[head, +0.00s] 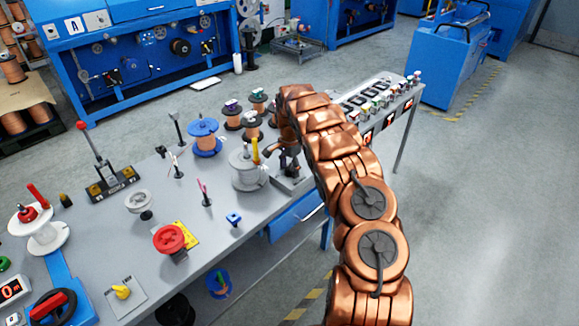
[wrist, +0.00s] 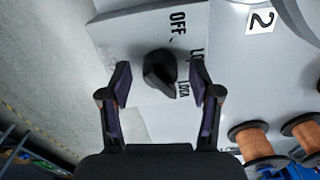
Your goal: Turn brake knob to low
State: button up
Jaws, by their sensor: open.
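The brake knob (wrist: 160,68) is a black rotary knob on a light grey plate (wrist: 118,32) in the wrist view. The plate carries the black words OFF, one beginning with LO that is partly hidden, and LOCK. The knob's ridge seems to slant toward the LOCK side. My gripper (wrist: 160,76) is open, with one dark finger on each side of the knob and visible gaps to it. In the head view my gripper (head: 288,155) points down over the plate (head: 292,184) near the bench edge; the knob is hidden there.
A grey-white spool (head: 246,170) with a yellow piece stands just left of my gripper. A blue spool (head: 204,138) and several copper wire spools stand behind. Open floor (head: 480,200) is to the right.

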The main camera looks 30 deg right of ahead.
jog(key=shift+c, duration=0.2)
jog(key=c, duration=1.1)
